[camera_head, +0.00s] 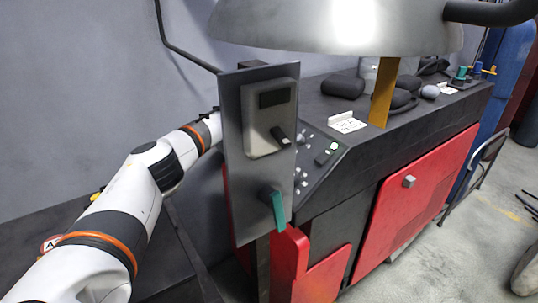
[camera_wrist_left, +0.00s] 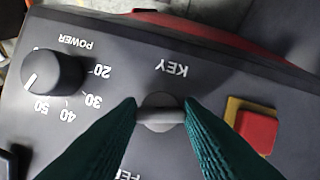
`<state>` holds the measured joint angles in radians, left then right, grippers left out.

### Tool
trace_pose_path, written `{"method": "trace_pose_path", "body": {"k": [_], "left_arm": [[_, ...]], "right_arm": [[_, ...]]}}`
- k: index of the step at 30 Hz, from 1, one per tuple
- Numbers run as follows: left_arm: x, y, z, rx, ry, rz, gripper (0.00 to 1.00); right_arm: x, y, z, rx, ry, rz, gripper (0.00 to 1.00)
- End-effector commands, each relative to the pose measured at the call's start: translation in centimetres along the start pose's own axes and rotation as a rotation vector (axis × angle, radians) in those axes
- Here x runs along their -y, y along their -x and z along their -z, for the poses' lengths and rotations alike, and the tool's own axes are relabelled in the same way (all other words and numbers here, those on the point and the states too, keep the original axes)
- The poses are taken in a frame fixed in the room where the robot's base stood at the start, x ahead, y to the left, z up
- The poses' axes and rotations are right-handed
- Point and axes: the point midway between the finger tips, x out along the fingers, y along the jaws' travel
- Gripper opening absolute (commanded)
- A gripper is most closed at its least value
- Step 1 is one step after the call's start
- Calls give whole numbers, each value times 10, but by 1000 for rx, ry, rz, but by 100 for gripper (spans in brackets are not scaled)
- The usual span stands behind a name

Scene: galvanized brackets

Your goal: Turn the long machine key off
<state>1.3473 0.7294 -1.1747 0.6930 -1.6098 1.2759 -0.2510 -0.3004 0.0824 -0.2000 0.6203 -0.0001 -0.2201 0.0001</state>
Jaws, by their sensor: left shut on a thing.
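In the left wrist view, the long machine key (camera_wrist_left: 160,114) is a small grey bar on a round base, set in a dark panel below the upside-down word KEY. Its bar lies about level across the picture. My left gripper (camera_wrist_left: 160,116) has teal ribbed fingers, one on each side, shut on the key's ends. In the head view, my left arm comes in from the left and passes behind a grey upright plate, which hides the gripper and the key. My right gripper is in neither view.
Beside the key are a black POWER knob (camera_wrist_left: 53,77) and a red button (camera_wrist_left: 257,130) on a yellow base. In the head view, the grey plate (camera_head: 233,170) carries a teal lever (camera_head: 274,210). A metal hood (camera_head: 335,28) hangs above the black and red machine (camera_head: 422,190).

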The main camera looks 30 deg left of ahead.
Motion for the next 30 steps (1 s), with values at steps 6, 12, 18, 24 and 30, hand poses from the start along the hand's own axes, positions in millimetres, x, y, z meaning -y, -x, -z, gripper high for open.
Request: {"method": "trace_pose_path", "body": {"k": [6, 12, 18, 24, 30], "left_arm": [[1, 2, 1, -2, 199, -56, 10], [2, 2, 1, -3, 383, -108, 10], [3, 2, 0, -3, 566, -160, 10], [3, 2, 0, -3, 749, -212, 10], [4, 3, 0, -4, 925, -262, 10]], "right_arm": [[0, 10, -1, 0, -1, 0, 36], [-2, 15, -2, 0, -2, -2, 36], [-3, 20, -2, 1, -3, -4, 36], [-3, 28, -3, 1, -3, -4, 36], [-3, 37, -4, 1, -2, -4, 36]]}}
